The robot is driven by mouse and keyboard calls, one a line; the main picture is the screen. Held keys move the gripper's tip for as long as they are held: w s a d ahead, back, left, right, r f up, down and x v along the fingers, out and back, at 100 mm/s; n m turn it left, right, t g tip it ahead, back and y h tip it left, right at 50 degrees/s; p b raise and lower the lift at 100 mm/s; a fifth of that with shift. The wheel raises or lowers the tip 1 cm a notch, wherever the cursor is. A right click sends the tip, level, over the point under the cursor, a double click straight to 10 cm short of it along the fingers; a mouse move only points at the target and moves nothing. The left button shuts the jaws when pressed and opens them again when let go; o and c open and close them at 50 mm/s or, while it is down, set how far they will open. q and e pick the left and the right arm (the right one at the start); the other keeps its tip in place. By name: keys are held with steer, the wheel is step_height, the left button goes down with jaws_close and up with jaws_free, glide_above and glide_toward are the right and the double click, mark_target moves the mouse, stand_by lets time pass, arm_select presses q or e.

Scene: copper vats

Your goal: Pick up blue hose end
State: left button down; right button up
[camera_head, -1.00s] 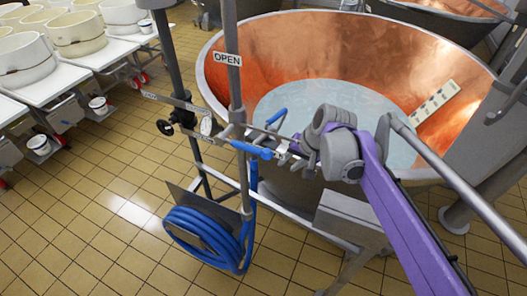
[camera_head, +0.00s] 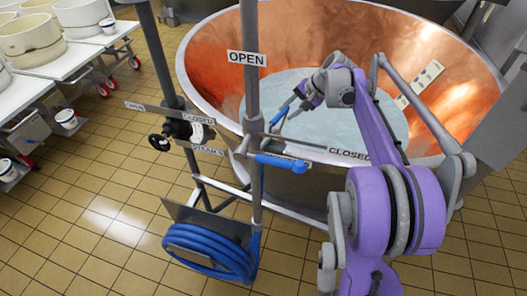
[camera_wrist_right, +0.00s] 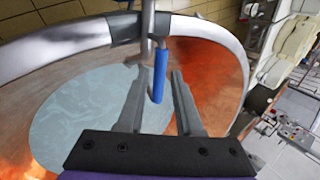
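The blue hose end (camera_head: 279,116) hangs over the near rim of the copper vat, beside the upright pipe. It also shows in the right wrist view as a blue cylinder (camera_wrist_right: 160,75). My right gripper (camera_head: 299,92) is over the vat, close to the hose end on its right. In the wrist view the two fingers of the right gripper (camera_wrist_right: 158,84) are spread, with the hose end showing between their tips. I cannot tell whether they touch it. The blue hose coil (camera_head: 203,250) hangs low on its holder. My left gripper is not in view.
The copper vat (camera_head: 400,60) holds pale liquid. The upright pipe (camera_head: 252,100) carries an OPEN sign. A blue valve handle (camera_head: 278,161) points right, toward a CLOSED sign (camera_head: 349,155). A black handwheel (camera_head: 159,142) is at left. Tiled floor is clear at lower left.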

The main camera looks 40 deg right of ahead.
mark_target(277, 119)
steer(key=x, duration=0.8)
steer(key=shift+w+f+b, duration=0.25)
steer(key=shift+w+b, duration=0.05)
steer(key=shift+w, duration=0.05)
steer(key=shift+c, duration=0.2)
steer(key=shift+r, duration=0.1)
jaws_close()
